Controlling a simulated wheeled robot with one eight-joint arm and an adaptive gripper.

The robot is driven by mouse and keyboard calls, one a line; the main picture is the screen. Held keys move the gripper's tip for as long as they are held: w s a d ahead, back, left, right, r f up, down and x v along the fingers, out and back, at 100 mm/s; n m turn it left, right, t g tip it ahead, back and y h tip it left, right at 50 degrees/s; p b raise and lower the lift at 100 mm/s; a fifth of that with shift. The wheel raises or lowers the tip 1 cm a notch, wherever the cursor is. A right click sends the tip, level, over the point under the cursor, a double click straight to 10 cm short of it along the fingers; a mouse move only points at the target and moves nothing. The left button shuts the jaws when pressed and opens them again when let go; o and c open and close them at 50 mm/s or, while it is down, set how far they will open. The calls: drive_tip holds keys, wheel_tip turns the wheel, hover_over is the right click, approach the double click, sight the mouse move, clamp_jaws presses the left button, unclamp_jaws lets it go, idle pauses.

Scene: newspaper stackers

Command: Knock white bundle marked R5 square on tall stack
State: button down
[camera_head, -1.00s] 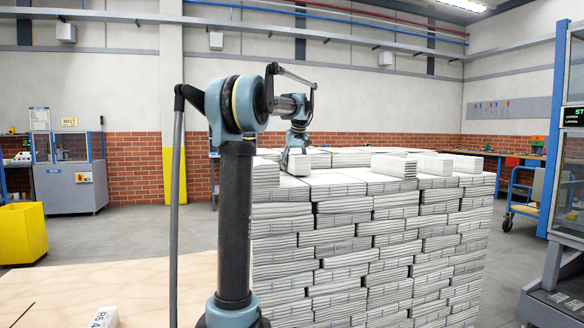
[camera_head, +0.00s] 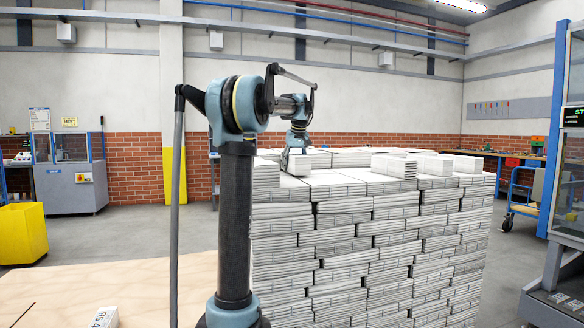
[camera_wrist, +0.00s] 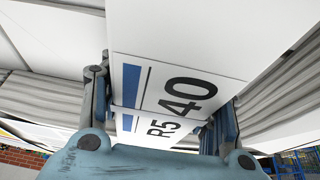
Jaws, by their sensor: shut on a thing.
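The white bundle marked R5, with a blue stripe and "40" on it, shows close up in the wrist view (camera_wrist: 200,45). My gripper (camera_wrist: 160,112) has one finger on each side of it and is shut on it. In the head view my gripper (camera_head: 293,153) points down at the far left part of the tall stack (camera_head: 345,240), and the white bundle (camera_head: 299,165) shows small below it, on or just above the stack's top. I cannot tell whether its underside touches the stack. The faces between bundle and fingers are partly hidden.
Several loose bundles (camera_head: 394,165) stand on the stack's top to the right of my gripper. A bundle marked R6 (camera_head: 104,318) lies on the pale wooden surface (camera_head: 110,285) at the lower left. A yellow bin (camera_head: 22,232) and a glass-fronted machine (camera_head: 570,170) stand at the sides.

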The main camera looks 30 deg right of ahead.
drive_tip(key=shift+s+a, duration=0.2)
drive_tip(key=shift+s, duration=0.6)
drive_tip(key=shift+s+a, duration=0.2)
drive_tip(key=shift+s, duration=0.6)
drive_tip(key=shift+r, duration=3)
